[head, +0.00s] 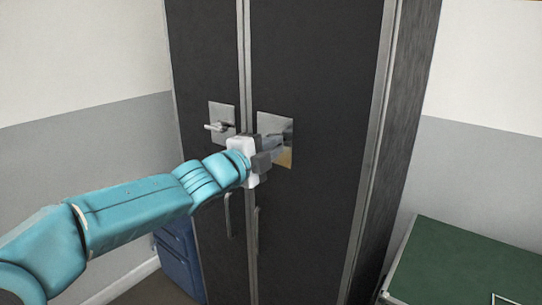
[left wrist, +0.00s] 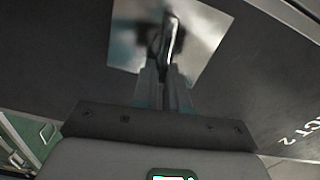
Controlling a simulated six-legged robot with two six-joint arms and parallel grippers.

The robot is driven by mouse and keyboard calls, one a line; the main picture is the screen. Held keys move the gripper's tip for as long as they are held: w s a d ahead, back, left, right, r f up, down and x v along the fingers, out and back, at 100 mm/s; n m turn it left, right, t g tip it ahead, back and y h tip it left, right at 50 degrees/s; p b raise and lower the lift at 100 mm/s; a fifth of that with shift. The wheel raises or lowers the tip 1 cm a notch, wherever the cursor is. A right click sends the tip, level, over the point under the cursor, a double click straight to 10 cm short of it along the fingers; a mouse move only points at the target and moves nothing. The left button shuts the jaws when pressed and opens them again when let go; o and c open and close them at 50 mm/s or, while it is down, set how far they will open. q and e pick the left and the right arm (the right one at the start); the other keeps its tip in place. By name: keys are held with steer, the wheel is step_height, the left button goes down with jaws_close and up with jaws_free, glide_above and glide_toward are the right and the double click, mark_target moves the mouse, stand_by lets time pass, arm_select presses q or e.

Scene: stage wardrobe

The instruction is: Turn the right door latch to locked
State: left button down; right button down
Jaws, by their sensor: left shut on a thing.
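The wardrobe's right door (head: 315,65) is dark and bears a shiny square metal plate (head: 275,122). My left gripper (head: 277,146) reaches this plate from the left and covers much of it in the head view. In the left wrist view, the fingers of my left gripper (left wrist: 164,88) are closed on the right door latch (left wrist: 172,38), a dark metal lever in front of the plate. The latch is mostly hidden in the head view, so I cannot tell its angle there. My right gripper is in neither view.
The left door (head: 207,60) has its own plate with a lever latch (head: 217,127) lying about level, close beside my gripper. Two vertical pull handles (head: 228,215) hang below. A green-topped case (head: 465,262) stands at the lower right, and a blue box (head: 176,258) at the lower left.

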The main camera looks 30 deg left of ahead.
arm_select(q)
steer(key=shift+f+m+b, duration=0.1)
steer(key=shift+m+b, duration=0.35)
steer(key=shift+m, duration=0.35)
steer(key=c, duration=1.2)
jaws_free()
steer(key=shift+w, duration=0.1)
steer(key=shift+o, duration=0.2)
steer(key=s+a+p, duration=0.1)
steer(key=s+p, duration=0.1)
steer(key=s, duration=1.4)
steer(key=shift+s+p, duration=0.2)
steer(key=shift+p, duration=0.1)
steer(key=shift+a+f, duration=0.1)
